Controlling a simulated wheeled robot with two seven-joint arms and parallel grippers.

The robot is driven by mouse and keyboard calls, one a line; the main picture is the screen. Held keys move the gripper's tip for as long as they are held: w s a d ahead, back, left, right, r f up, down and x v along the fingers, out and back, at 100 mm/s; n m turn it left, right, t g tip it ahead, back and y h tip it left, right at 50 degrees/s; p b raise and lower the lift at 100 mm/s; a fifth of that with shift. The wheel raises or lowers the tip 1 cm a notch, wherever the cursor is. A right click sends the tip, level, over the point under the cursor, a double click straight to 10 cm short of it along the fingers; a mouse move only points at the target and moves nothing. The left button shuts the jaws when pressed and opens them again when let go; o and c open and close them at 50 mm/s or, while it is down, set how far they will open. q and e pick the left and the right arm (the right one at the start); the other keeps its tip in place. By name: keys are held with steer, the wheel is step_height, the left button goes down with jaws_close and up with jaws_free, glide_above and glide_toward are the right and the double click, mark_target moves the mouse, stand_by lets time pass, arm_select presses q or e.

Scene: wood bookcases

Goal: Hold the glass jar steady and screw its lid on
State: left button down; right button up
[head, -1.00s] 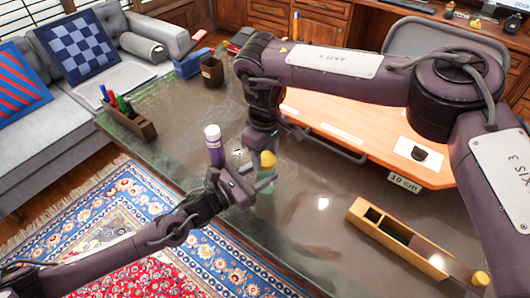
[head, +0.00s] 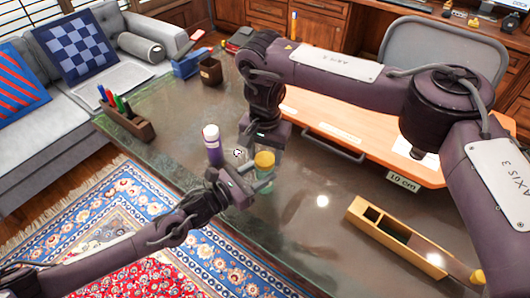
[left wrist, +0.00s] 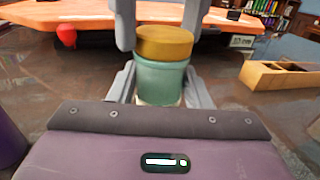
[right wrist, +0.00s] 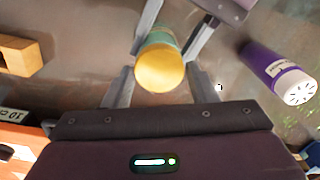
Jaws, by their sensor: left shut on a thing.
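The glass jar (head: 265,184) is pale green and stands upright; it also shows in the left wrist view (left wrist: 160,82). The round yellow-brown lid (head: 264,160) sits on the jar's mouth and looks level in the left wrist view (left wrist: 164,42). I cannot tell how tightly it is threaded. My left gripper (head: 262,183) is shut around the jar's body from the side. My right gripper (head: 262,149) points down over the lid. Its fingers are spread on either side of the lid, with gaps showing in the right wrist view (right wrist: 160,72).
A purple bottle with a white cap (head: 213,146) stands left of the jar, close to both arms. A wooden pen holder (head: 128,122) is at the table's left end. A long wooden box (head: 395,236) lies to the right. The glass tabletop between jar and box is clear.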

steer(key=o, duration=0.3)
steer(key=shift+r, duration=2.25)
steer(key=shift+c, duration=0.3)
